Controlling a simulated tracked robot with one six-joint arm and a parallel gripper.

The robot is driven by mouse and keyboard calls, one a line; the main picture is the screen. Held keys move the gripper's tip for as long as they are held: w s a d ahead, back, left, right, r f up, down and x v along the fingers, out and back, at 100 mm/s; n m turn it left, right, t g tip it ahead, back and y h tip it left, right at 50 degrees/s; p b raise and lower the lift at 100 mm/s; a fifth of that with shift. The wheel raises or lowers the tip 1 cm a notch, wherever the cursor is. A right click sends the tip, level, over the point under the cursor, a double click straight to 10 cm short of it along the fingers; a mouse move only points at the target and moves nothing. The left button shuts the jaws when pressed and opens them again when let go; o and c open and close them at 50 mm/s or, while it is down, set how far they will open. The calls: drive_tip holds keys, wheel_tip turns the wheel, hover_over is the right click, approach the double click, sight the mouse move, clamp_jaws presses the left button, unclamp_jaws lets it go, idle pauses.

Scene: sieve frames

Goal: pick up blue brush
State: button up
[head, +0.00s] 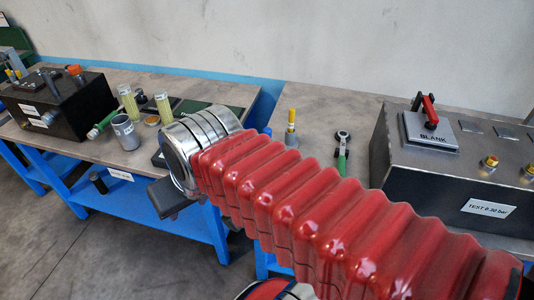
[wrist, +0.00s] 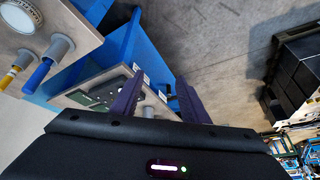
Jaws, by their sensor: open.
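The blue brush (wrist: 38,76) shows at the left of the wrist view, its blue handle sticking out of a grey cup (wrist: 61,46) on a bench top. I cannot make it out in the head view, where my arm covers part of the benches. My gripper (wrist: 160,75) is open and empty, with two purple fingers apart in the wrist view. It is well to the side of the brush and touches nothing. In the head view its fingers are hidden.
A yellow-handled brush (wrist: 11,76) stands in another cup beside the blue one; a yellow-topped item (head: 291,124) shows on the bench in the head view. A round dish (wrist: 19,15) lies nearby. A metal test box (head: 462,180) stands right. A gap separates the two benches.

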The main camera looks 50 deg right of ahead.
drive_tip(key=w+d+r+m+g, duration=0.1)
drive_tip(key=w+d+m, duration=0.2)
drive_tip(key=d+m, duration=0.45)
drive_tip(key=m+y, duration=0.1)
drive_tip(key=m, duration=2.3)
approach(270, 135)
drive_tip(key=f, duration=0.2)
drive_tip(key=shift+w+d+r, duration=0.15)
drive_tip(key=shift+w+d, duration=0.1)
drive_tip(key=shift+w, duration=0.25)
drive_tip(key=shift+x, duration=4.35)
drive_tip(key=x, duration=0.5)
drive_tip(key=shift+a, duration=0.1)
